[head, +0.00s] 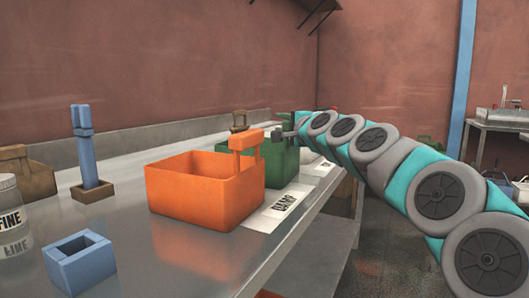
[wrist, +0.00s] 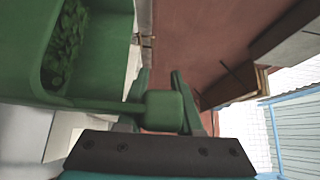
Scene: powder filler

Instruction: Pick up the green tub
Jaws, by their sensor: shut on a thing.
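The green tub (head: 282,162) stands behind the orange tub on the metal bench in the head view, partly hidden by it. In the wrist view the green tub (wrist: 105,62) fills the upper left, with green lumpy contents showing inside. A green handle block juts from its side. My gripper (head: 285,131) reaches in from the right at the tub's upper part. In the wrist view my gripper (wrist: 161,92) has one finger on each side of the handle block and is shut on it. Whether the tub's base touches the bench is hidden.
The orange tub (head: 205,190) stands close in front of the green one. A labelled card (head: 279,208) lies at the bench's right edge. A blue square holder (head: 78,262), a blue post (head: 85,150) and a jar (head: 10,215) are at left. Open floor lies right of the bench.

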